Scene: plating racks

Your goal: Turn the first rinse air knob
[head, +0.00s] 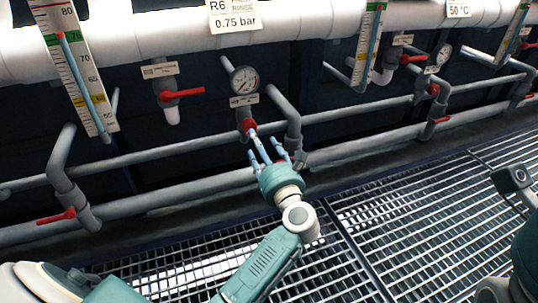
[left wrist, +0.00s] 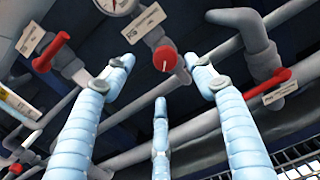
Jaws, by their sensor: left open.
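A round red knob (head: 249,125) sits on a pipe below a pressure gauge (head: 244,80), beneath a sign (head: 234,17) reading R6 and 0.75 bar. My left gripper (head: 264,146) is just in front of and below this knob, its three light-blue fingers open and empty. In the left wrist view the knob (left wrist: 165,59) faces me with a white mark on it. It shows just beyond the gap between two of the open fingers (left wrist: 160,78), with the third finger below; I cannot tell whether any touches it.
A red lever (head: 183,93) is left of the gauge, and another (head: 56,217) is low at left. More red valves, a second gauge (head: 442,54) and pipes line the wall at right. Thermometer scales (head: 75,65) hang in front. A metal grating (head: 400,225) covers the floor.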

